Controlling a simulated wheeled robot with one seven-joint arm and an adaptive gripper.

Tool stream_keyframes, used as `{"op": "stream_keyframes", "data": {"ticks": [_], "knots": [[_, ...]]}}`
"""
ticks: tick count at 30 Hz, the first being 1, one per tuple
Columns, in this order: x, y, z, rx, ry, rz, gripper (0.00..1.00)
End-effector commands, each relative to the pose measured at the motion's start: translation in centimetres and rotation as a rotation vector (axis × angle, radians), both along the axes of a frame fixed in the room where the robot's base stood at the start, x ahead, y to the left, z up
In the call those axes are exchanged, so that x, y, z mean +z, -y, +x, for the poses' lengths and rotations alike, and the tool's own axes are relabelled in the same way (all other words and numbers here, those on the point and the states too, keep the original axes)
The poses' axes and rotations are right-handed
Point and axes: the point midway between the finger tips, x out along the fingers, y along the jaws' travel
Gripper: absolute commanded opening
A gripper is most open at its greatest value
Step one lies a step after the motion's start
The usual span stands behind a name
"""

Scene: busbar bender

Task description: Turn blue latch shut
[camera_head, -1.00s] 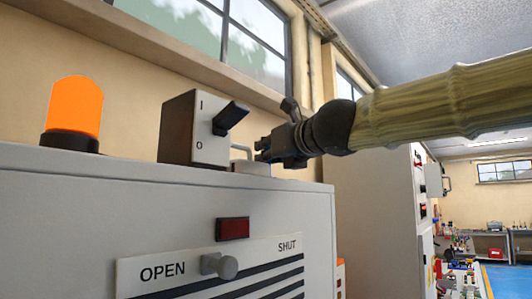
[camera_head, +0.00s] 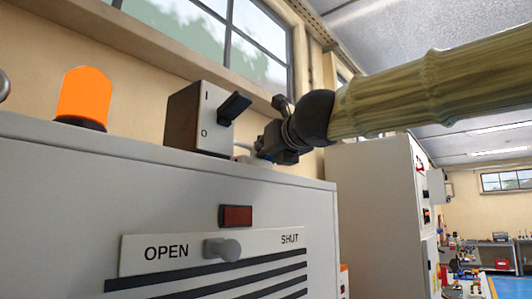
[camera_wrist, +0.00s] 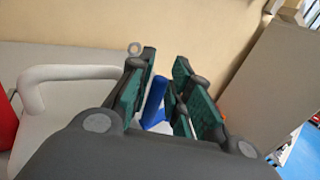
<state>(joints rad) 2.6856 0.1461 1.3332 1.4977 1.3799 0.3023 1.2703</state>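The blue latch (camera_wrist: 155,102) shows in the wrist view as an upright blue piece between my gripper's green-padded fingers. It is close to the left pads, with a gap to the right pads; I cannot tell whether it touches. My gripper (camera_wrist: 165,95) is open around it. In the head view my gripper (camera_head: 264,150) is low at the cabinet's top, just right of the grey switch box, and the latch is hidden there. The cabinet (camera_head: 60,190) has a panel marked OPEN and SHUT with a grey knob (camera_head: 222,249) between the words.
The switch box (camera_head: 200,118) with a black lever stands left of my gripper, with an orange beacon (camera_head: 84,93) farther left. A white bar handle (camera_wrist: 65,75) is left of my fingers in the wrist view. Another tall cabinet (camera_head: 375,190) stands to the right.

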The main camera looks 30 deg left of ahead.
Motion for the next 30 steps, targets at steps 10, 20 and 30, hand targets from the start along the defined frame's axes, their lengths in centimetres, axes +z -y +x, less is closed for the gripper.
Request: {"op": "stream_keyframes", "data": {"ticks": [10,20,30], "knots": [[0.0,0.2,-0.1,0.001,0.000,0.000,0.23],[0.1,2.8,-1.9,0.000,0.001,0.001,0.23],[0.0,5.9,-3.9,0.000,0.000,0.000,0.23]]}}
